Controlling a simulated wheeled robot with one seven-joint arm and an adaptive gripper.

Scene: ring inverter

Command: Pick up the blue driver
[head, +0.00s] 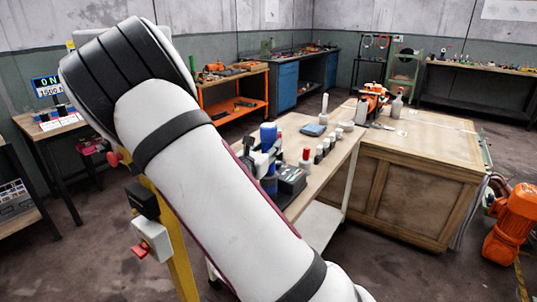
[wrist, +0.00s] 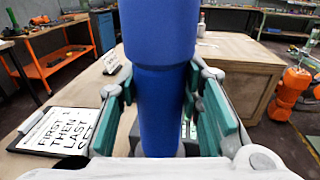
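The blue driver (wrist: 163,90) stands upright in the middle of the wrist view, its wide upper part nearest the camera and its top cut off. My gripper (wrist: 160,105) has its green-padded fingers on either side of it. A narrow gap shows between the driver and the pads, so the gripper looks open around it; contact at the far fingertips is hidden. In the head view the blue driver (head: 268,135) rises above the workbench, and my white arm hides part of the area beside it.
A clipboard with a printed sheet (wrist: 62,130) lies left of the gripper on the bench. A black tray-like box (head: 291,181), a red-topped item (head: 306,157) and several small bottles stand close to the driver. A wooden crate table (head: 420,185) adjoins on the right.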

